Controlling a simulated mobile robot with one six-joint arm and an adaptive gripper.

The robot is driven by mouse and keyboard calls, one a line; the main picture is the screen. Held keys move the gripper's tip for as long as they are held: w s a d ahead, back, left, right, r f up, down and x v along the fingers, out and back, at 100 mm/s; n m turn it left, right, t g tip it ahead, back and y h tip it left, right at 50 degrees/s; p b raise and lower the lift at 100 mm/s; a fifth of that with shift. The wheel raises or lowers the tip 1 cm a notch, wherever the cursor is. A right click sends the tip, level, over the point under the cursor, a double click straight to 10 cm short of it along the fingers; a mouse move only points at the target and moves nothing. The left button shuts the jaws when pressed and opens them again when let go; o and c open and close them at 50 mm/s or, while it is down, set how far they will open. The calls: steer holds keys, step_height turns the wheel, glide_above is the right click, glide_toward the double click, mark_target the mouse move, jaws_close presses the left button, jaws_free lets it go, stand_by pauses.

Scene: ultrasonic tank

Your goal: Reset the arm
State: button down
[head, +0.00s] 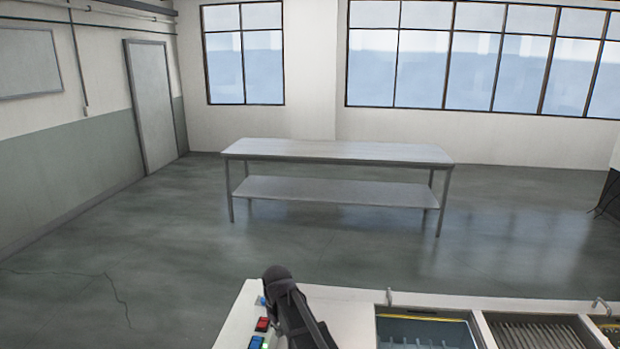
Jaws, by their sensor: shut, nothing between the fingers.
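My gripper (280,280) shows as a dark shape at the bottom edge of the head view, left of centre. It reaches over the left end of the white-topped ultrasonic tank unit (350,308). Its fingers look shut, with nothing seen between them. The lower part of my arm is cut off by the frame edge.
Red (262,324) and blue (257,342) switches sit close left of my gripper. To the right are a bluish basin (425,328) and a ribbed compartment (540,330). A steel table (340,150) stands beyond, with clear floor (180,250) around it.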

steer(key=s+d+f+m+b, duration=0.1)
steer(key=s+d+m, duration=0.3)
steer(key=d, duration=0.9)
steer(key=s+d+f+m+b, duration=0.2)
steer(key=s+d+m, duration=0.2)
steer(key=s+d, duration=0.5)
steer(key=d, duration=0.4)
steer(key=shift+s+f, duration=0.2)
steer(key=shift+f, duration=0.05)
